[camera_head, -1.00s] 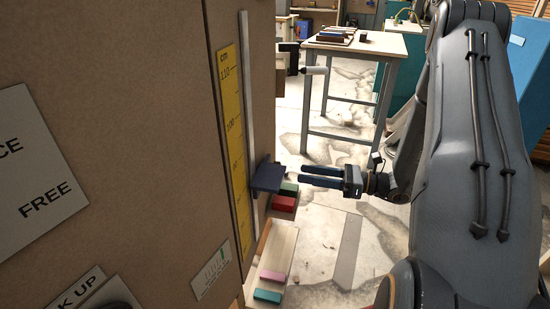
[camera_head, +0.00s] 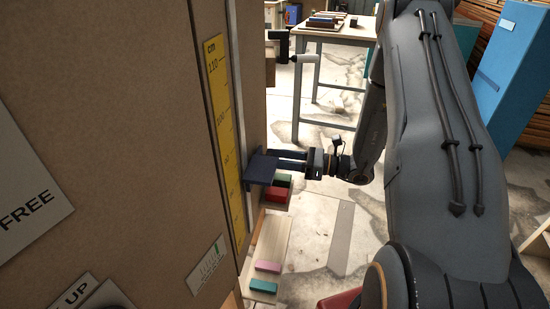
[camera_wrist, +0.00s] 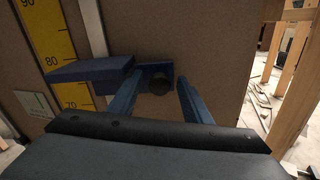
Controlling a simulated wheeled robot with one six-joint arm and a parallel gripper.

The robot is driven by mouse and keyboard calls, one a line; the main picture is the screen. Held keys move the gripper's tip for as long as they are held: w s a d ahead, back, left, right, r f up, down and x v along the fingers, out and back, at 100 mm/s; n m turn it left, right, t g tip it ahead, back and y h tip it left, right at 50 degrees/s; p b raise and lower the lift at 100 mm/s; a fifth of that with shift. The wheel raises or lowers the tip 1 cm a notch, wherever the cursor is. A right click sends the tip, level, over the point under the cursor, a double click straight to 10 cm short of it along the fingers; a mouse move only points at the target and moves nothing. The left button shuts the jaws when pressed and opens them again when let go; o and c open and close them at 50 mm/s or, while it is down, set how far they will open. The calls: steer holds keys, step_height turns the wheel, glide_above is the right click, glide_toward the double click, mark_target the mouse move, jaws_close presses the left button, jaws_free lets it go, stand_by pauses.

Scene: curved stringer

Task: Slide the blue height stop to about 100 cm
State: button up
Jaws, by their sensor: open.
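The blue height stop (camera_head: 261,169) is a flat plate sticking out from a pale vertical rail (camera_head: 236,75). It stands beside the lower part of the yellow cm scale (camera_head: 219,100); in the wrist view the stop (camera_wrist: 90,70) appears near the 80 mark, well below 100. A dark round knob (camera_wrist: 160,84) sits on its blue block. My gripper (camera_head: 281,160) is open at the stop's right side. In the wrist view its two blue fingers (camera_wrist: 159,82) are apart, one on each side of the knob. I cannot tell whether they touch it.
The brown panel (camera_head: 120,120) carrying the rail fills the left. Red and green blocks (camera_head: 276,190) lie below the stop, with pink and teal blocks (camera_head: 264,277) lower down. A workbench (camera_head: 330,32) stands behind. A wooden frame (camera_wrist: 295,80) is at the wrist view's right.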

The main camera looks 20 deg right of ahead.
jaws_close()
step_height(320, 180, up, 20)
steer(key=p, duration=1.1)
jaws_free()
steer(key=shift+d, duration=0.15)
steer(key=b+v, duration=0.1)
steer(key=v, duration=0.6)
steer(key=shift+s+d+b, duration=0.2)
steer(key=shift+d+b, duration=0.1)
